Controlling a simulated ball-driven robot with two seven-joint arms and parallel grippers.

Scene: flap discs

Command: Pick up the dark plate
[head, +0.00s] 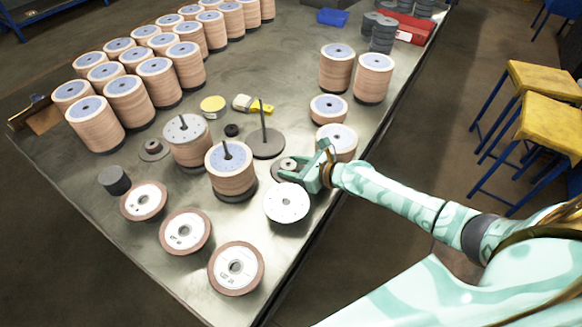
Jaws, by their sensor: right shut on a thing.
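A dark plate (279,176) with a pale round hub lies at the right-middle of the steel table, partly hidden by my right gripper. My right gripper (296,172) comes in from the right and is shut on the dark plate. Whether the plate touches the table is hard to tell. A second dark round plate (143,154) with a small hub lies further left, and a dark base with an upright spindle (267,146) stands just behind the held plate. My left gripper is not in view.
A white-faced disc (287,203) is just in front of the gripper. A disc stack on a spindle (231,173) stands to its left, and a short stack (338,138) close behind. Several brown-rimmed discs (236,268) line the front edge. Tall stacks (130,101) fill the back left.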

